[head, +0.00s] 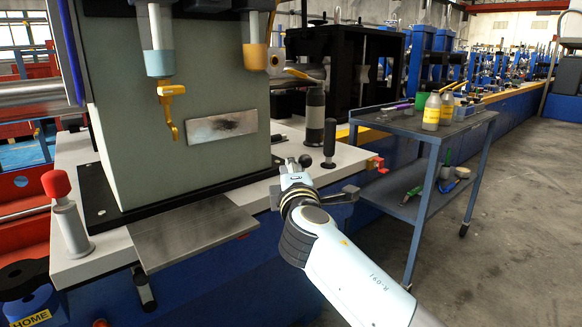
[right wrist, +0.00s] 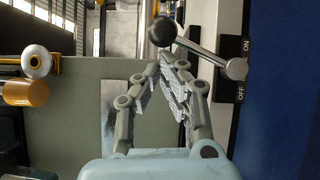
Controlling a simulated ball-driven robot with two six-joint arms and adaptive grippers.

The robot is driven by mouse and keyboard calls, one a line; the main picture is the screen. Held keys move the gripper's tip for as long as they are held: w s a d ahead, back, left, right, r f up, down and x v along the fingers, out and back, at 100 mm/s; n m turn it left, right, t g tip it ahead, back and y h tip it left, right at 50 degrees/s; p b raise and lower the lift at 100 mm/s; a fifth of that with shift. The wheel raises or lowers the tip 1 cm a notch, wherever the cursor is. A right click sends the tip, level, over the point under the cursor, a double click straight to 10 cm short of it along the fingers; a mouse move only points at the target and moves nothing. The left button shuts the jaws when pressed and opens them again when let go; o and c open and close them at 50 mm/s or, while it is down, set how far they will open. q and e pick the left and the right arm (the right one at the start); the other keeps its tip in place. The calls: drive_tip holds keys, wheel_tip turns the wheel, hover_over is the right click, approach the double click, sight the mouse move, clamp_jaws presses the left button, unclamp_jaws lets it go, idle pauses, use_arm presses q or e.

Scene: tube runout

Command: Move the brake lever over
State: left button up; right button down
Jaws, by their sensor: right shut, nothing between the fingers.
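The brake lever (right wrist: 205,50) shows in the right wrist view as a grey rod with a black ball knob (right wrist: 162,32). Its pivot sits on a black plate marked ON and OFF (right wrist: 241,95), and the rod leans toward the ON end. In the head view the black knob (head: 305,160) shows just beyond my right gripper (head: 291,165), which hides most of the rod. In the wrist view my right gripper (right wrist: 160,65) is shut and empty, its fingertips close to the rod just below the knob. I cannot tell whether they touch. My left gripper is out of view.
A grey machine block (head: 180,120) with a yellow hook (head: 171,110) stands at left. A black-knobbed post (head: 329,140) and a red handle (head: 375,163) are nearby. A blue cart (head: 420,205) with bottles stands at right. The floor beyond is clear.

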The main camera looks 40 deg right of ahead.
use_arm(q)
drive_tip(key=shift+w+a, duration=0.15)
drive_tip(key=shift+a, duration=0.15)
use_arm(e)
drive_tip(key=shift+d, duration=0.1)
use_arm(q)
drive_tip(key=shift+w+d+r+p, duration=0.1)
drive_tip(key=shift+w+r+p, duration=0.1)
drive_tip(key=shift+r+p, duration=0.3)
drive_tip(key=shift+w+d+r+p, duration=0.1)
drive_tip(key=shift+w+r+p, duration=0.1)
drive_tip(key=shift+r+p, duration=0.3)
use_arm(e)
drive_tip(key=shift+w+d+r+m+g, duration=0.1)
drive_tip(key=shift+d+m+g, duration=0.2)
drive_tip(key=shift+d+m, duration=0.55)
drive_tip(key=shift+d+n, duration=0.15)
drive_tip(key=shift+n, duration=0.1)
